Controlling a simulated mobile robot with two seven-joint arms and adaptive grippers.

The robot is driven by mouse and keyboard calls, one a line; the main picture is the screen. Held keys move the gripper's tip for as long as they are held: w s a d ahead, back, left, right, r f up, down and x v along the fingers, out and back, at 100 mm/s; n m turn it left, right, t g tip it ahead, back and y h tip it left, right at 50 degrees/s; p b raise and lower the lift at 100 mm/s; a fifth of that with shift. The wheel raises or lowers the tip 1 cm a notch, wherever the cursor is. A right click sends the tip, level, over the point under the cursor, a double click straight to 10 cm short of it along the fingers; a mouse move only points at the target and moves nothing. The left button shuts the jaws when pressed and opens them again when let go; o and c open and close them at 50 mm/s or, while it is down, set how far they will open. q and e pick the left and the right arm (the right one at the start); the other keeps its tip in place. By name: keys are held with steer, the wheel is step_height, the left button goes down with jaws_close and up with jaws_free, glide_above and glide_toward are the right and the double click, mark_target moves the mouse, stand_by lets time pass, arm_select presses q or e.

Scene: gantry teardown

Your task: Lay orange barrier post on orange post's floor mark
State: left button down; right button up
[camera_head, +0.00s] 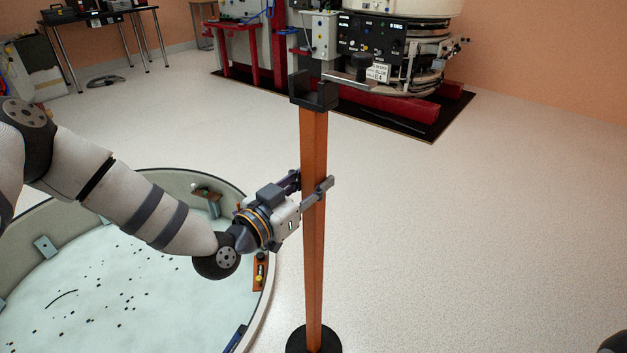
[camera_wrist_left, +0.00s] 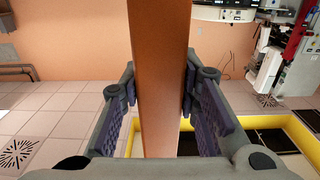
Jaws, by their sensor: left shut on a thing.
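The orange barrier post (camera_head: 314,255) stands upright in the middle of the head view. It has a black forked bracket (camera_head: 314,92) on top and a round black base (camera_head: 315,342) at the bottom edge. My left gripper (camera_head: 317,190) is shut on the post's shaft, about halfway up. In the left wrist view the post (camera_wrist_left: 160,40) runs between the two pads of the left gripper (camera_wrist_left: 160,92). I cannot tell whether the base touches the floor. I see no floor mark for the post in either view. My right gripper is not in view.
A large round pit or tub with a pale rim (camera_head: 262,310) lies left of the post. A machine (camera_head: 395,50) on a black mat (camera_head: 440,118) stands behind. A table (camera_head: 95,17) is at the far left. The pale floor (camera_head: 480,230) to the right is clear.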

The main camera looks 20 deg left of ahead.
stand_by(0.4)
arm_select(q)
steer(key=c, duration=1.1)
jaws_free()
steer(key=shift+s+f, duration=0.1)
steer(key=shift+f, duration=0.3)
steer(key=v, duration=1.1)
steer(key=shift+s+a+r, duration=0.15)
steer(key=shift+s+r, duration=0.1)
steer(key=shift+s, duration=0.15)
